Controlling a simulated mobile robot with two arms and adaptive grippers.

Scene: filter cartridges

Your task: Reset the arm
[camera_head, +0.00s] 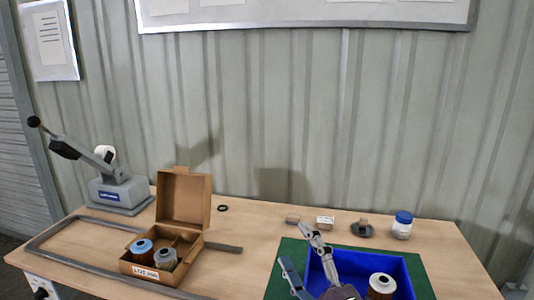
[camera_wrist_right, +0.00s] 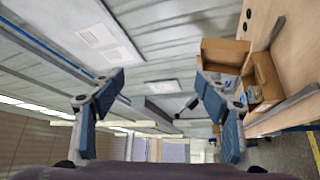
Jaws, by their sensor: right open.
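My right gripper (camera_head: 297,248) is in front of the blue bin, with its two fingers spread apart and nothing between them. In the right wrist view the open gripper (camera_wrist_right: 160,82) is also empty, with blue pads on both fingers. My left gripper is not in view. A grey hand press (camera_head: 118,190) with a black-knobbed lever stands at the table's left back; its lever is raised up to the left. An open cardboard box (camera_head: 183,202) holds a blue-topped cartridge (camera_head: 142,252) and a grey-topped cartridge (camera_head: 165,259). Another cartridge (camera_head: 381,287) is in the blue bin (camera_head: 397,266).
The blue bin stands on a green mat (camera_head: 422,278). A blue-lidded jar (camera_head: 402,226) and several small parts sit along the back right. A grey bar frame (camera_head: 62,258) lies on the left of the wooden table (camera_head: 246,272).

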